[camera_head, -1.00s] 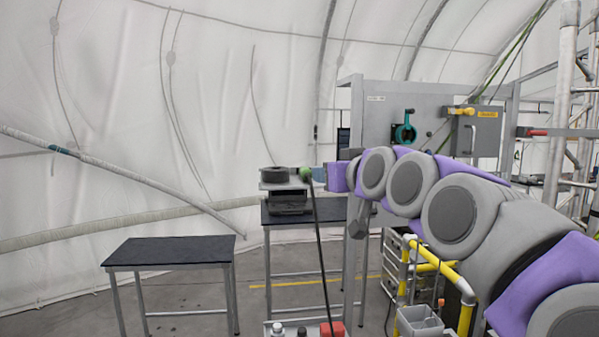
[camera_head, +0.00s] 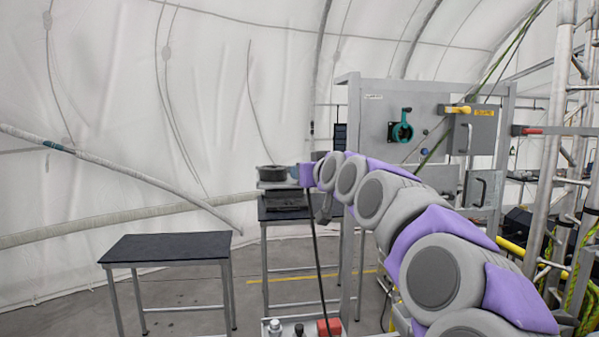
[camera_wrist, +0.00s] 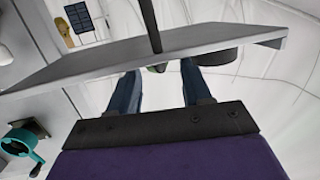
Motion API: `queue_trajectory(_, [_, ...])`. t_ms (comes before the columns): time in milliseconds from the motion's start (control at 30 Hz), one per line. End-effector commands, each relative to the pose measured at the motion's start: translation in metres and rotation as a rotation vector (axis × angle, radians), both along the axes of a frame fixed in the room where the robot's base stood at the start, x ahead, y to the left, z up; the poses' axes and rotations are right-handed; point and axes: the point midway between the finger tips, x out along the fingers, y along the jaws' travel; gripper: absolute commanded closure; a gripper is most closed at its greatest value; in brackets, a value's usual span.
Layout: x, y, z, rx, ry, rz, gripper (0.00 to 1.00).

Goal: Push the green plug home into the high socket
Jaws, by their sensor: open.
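A small part of the green plug (camera_wrist: 160,68) shows in the wrist view, between my fingertips at the edge of a grey plate (camera_wrist: 90,62). A black cable (camera_wrist: 150,22) crosses the plate there. My gripper (camera_wrist: 158,76) is open, with one blue finger on each side of the green part; I cannot tell if either touches it. In the head view my gripper (camera_head: 293,172) is beside the grey stand, and the plug is not visible. The black cable (camera_head: 315,250) hangs below it. I cannot pick out the high socket or tell how deep the plug sits.
A black round part (camera_head: 272,173) sits on the stand above a dark table (camera_head: 270,213). Another dark-topped table (camera_head: 165,248) stands left. A grey panel (camera_head: 375,115) with a teal valve (camera_head: 402,131) stands behind my arm. Metal scaffolding (camera_head: 545,150) is at right.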

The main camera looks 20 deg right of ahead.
Motion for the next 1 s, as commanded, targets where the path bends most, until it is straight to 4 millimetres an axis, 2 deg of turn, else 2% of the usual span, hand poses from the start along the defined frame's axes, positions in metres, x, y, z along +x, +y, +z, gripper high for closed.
queue_trajectory(100, [0.018, -0.001, -0.005, 0.001, 0.004, 0.001, 0.51])
queue_trajectory(200, [0.026, -0.003, -0.004, 0.001, 0.0, 0.0, 0.51])
queue_trajectory(467, [0.027, -0.002, -0.004, 0.0, -0.001, 0.0, 0.51])
queue_trajectory(1000, [0.028, -0.002, -0.005, 0.0, 0.0, 0.0, 1.0])
